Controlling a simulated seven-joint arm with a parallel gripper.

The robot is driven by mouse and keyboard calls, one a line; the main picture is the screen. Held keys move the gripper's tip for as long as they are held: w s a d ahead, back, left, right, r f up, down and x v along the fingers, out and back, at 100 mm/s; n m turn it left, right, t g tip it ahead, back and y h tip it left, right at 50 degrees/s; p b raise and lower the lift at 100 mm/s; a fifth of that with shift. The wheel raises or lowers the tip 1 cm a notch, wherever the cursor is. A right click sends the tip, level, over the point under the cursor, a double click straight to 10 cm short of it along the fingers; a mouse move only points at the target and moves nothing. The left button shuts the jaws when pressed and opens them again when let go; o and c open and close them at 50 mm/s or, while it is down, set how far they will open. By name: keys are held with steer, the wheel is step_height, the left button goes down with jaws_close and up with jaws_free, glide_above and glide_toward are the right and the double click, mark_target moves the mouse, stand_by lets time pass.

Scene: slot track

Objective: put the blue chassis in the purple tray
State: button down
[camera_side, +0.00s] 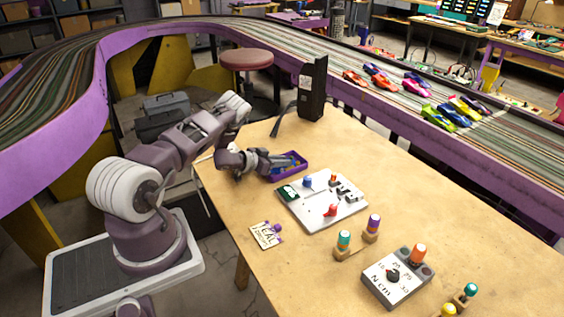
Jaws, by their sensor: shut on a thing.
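The purple tray (293,175) lies on the table's left part, beside the white control board. My gripper (280,162) is low at the tray, reaching in from the left over its near-left side. It is shut on the blue chassis (291,160), which shows only as a small blue patch at the fingertips. The fingers and wrist hide much of the chassis and the tray's left part. I cannot tell whether the chassis touches the tray floor.
A white control board (320,203) with knobs stands right of the tray. A black upright device (313,88) stands behind. A card (266,235), several pegs and a dial box (396,276) are nearer. Toy cars (447,113) sit on the raised track.

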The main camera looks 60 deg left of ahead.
steer(key=shift+f, duration=0.1)
steer(key=c, duration=1.4)
jaws_free()
